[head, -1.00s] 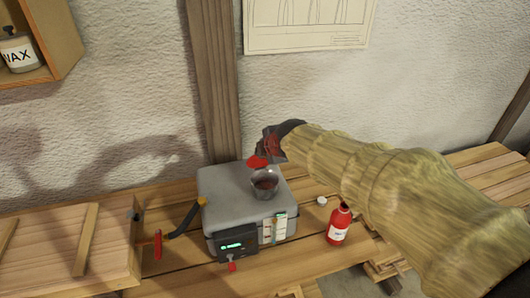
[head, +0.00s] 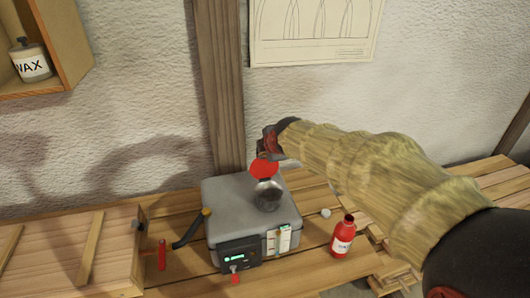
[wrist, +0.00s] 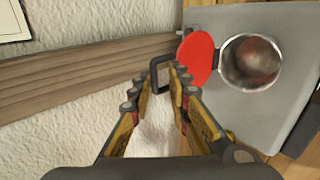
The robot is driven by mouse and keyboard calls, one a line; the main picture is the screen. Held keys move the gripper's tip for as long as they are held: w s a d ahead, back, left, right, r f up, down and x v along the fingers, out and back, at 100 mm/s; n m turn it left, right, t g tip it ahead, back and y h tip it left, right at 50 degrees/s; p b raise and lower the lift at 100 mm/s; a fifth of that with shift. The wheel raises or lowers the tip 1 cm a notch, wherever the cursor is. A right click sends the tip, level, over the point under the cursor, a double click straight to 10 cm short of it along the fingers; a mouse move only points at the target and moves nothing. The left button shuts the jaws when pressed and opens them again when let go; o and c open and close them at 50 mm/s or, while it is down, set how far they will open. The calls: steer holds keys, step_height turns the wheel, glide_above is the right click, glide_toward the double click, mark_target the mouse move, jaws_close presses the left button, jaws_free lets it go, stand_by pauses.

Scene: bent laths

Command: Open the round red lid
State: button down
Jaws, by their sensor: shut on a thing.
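The round red lid (head: 264,169) stands raised on its hinge at the back of the round metal opening (head: 267,195) on top of the grey box (head: 230,197). In the wrist view the lid (wrist: 199,57) stands beside the uncovered opening (wrist: 250,62), joined to it by a small dark hinge. My gripper (head: 268,141) is above and behind the opening, at the lid's upper edge. In the wrist view its fingers (wrist: 162,76) are closed on the lid's dark loop handle (wrist: 157,70). Something reddish shows inside the opening; I cannot tell what.
A red bottle (head: 342,238) and a small white cap (head: 326,213) stand right of the box. A wooden post (head: 217,85) and the wall rise close behind my gripper.

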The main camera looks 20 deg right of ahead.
steer(key=c, duration=2.6)
jaws_free()
steer(key=shift+w+d+f, duration=0.1)
steer(key=shift+w+f, duration=0.05)
steer(key=shift+w, duration=0.55)
steer(key=shift+w+d+f, duration=0.1)
steer(key=shift+w+d, duration=0.05)
steer(key=shift+w, duration=0.5)
steer(key=shift+w+d+f, duration=0.1)
steer(key=shift+w+f, duration=0.05)
steer(key=shift+w, duration=0.55)
steer(key=o, duration=0.9)
steer(key=shift+o, duration=0.4)
steer(key=shift+d, duration=0.55)
steer(key=a+p+v, duration=0.1)
steer(key=v, duration=0.8)
steer(key=shift+r, duration=0.1)
steer(key=s+r+b, duration=0.2)
steer(key=s, duration=1.2)
